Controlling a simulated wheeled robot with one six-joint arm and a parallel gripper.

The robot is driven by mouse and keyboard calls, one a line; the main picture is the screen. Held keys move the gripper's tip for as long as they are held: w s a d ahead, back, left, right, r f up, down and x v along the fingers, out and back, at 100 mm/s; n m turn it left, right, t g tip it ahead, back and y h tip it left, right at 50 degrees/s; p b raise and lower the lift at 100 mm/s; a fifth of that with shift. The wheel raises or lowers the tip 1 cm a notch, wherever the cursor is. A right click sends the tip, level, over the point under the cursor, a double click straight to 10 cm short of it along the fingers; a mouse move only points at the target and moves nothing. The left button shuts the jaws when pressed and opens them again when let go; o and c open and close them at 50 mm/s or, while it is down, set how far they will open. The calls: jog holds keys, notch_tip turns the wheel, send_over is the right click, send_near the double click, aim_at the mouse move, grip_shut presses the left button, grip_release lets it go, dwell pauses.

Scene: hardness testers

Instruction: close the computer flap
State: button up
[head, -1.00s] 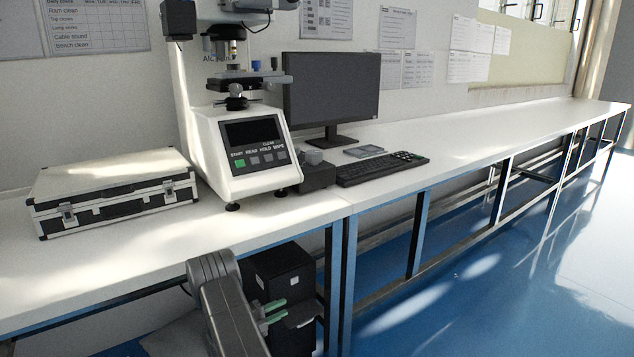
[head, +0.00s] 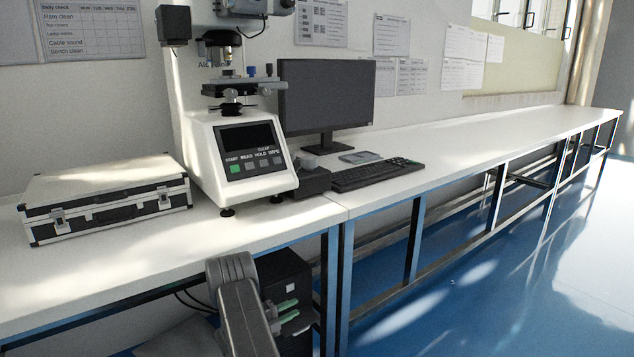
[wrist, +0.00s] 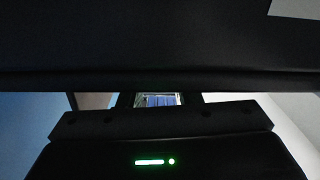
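The computer (head: 284,268) is a black tower under the bench, partly hidden behind my arm. In the wrist view a large dark surface (wrist: 160,40) fills the top, very close to my gripper.
The white bench (head: 270,232) overhangs the tower, with a blue leg (head: 346,285) close to its right. Cables (head: 192,298) hang left of my arm. A tester (head: 235,160), monitor (head: 328,100), keyboard (head: 378,174) and case (head: 105,200) stand on the bench. Blue floor is open at right.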

jog(key=p+v, duration=0.3)
jog(key=v, duration=1)
jog(key=b, duration=0.4)
send_over(296, 327)
jog(key=w+a, duration=0.1)
jog(key=w, duration=0.1)
jog(key=shift+w+f, duration=0.1)
jog(key=shift+w, duration=0.1)
jog(key=shift+s+f+m, duration=0.2)
jog(key=shift+s+m, duration=0.2)
jog(key=shift+m, duration=0.3)
jog(key=shift+s+d+f+m+b, duration=0.15)
jog(key=shift+s+f+m+b, duration=0.15)
jog(key=shift+m, duration=0.45)
jog(key=shift+s+d+f+m+b, duration=0.15)
jog(key=shift+d+f+m+b, duration=0.15)
jog(key=shift+m, duration=0.5)
jog(key=shift+s+d+f+m+b, duration=0.1)
jog(key=shift+s+f+m+b, duration=0.25)
jog(key=shift+m, duration=0.4)
jog(key=shift+w, duration=0.1)
